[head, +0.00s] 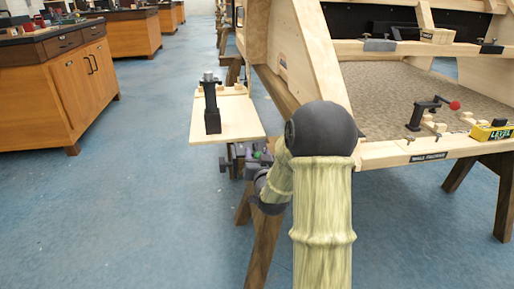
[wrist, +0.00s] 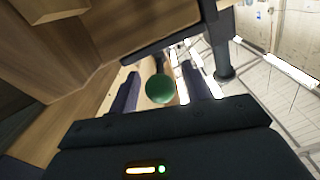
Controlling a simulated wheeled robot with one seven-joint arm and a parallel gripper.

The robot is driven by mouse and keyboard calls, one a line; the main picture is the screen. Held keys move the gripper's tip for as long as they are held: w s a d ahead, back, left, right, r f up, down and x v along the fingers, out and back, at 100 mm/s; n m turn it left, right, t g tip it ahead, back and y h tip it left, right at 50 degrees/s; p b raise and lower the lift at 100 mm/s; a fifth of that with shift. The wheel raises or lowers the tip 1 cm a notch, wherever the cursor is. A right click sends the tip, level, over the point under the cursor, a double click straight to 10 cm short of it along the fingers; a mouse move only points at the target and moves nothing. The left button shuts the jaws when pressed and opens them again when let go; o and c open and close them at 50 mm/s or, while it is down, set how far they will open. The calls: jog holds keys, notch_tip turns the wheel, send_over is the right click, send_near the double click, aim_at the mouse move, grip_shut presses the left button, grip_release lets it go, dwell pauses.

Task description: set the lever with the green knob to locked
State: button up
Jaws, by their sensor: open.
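The green knob (wrist: 159,89) is round and shows in the wrist view between the two dark fingers of my gripper (wrist: 160,72). The fingers stand apart, one on each side of it; I cannot tell whether either touches it. The lever's arm behind the knob is mostly hidden, so its position cannot be read. In the head view, a small green spot, which seems to be the knob (head: 257,155), shows below the wooden frame's near left corner, beside my arm. My arm hides part of that area.
A pale board (head: 228,117) carries an upright black clamp (head: 211,106). A red-knobbed lever (head: 454,105) and a yellow level box (head: 491,132) sit on the wooden frame at right. A black bar (wrist: 165,40) crosses above the knob in the wrist view.

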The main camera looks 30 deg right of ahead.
jog(key=shift+x, duration=1.4)
grip_shut()
jog(key=shift+d, duration=0.1)
jog(key=shift+h, duration=0.3)
